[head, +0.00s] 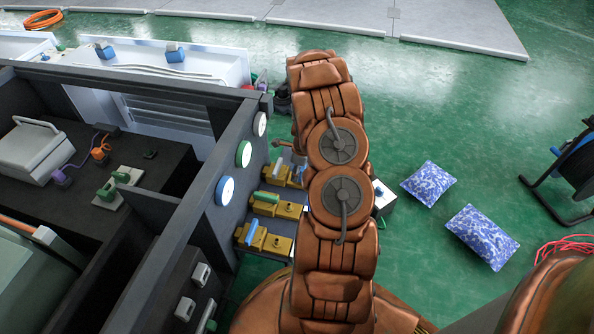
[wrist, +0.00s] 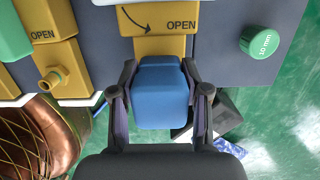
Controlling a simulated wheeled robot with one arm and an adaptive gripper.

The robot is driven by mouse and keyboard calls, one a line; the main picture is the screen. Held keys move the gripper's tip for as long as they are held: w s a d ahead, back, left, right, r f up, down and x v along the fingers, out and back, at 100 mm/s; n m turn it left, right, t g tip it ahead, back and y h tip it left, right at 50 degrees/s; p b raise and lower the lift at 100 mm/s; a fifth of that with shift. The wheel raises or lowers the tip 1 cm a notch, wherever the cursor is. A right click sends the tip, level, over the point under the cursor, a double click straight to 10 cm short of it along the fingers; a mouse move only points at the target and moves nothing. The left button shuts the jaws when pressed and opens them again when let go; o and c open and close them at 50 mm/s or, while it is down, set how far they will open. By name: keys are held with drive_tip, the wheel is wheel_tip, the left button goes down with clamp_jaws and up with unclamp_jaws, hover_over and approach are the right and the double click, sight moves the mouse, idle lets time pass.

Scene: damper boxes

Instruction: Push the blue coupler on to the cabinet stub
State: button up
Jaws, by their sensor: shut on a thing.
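In the wrist view my gripper (wrist: 160,105) is shut on a blue block (wrist: 160,92), with a finger on each side. The block lies against a yellow part (wrist: 158,46) marked OPEN with an arrow. I cannot tell whether this block is the coupler. The head view hides my gripper behind my arm. There the dark cabinet wall carries a round blue-rimmed fitting (head: 225,191), a green-rimmed one (head: 243,154) and a white one (head: 260,124). I cannot tell which is the stub.
Yellow boxes with coloured bars stand beside the cabinet, including a green-barred one (head: 266,201) and a blue-barred one (head: 264,241). A green cap marked 10 mm (wrist: 259,42) is at right in the wrist view. Patterned cushions (head: 482,236) lie on the open green floor.

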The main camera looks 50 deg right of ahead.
drive_tip(key=o, duration=1.4)
drive_tip(key=shift+c, duration=0.2)
drive_tip(key=shift+r, duration=0.1)
drive_tip(key=r, duration=0.3)
drive_tip(key=s+r, duration=0.1)
drive_tip(key=r, duration=0.7)
drive_tip(key=shift+s+d+r, duration=0.15)
drive_tip(key=shift+s+d, duration=0.1)
drive_tip(key=shift+d, duration=0.15)
drive_tip(key=shift+r, duration=0.15)
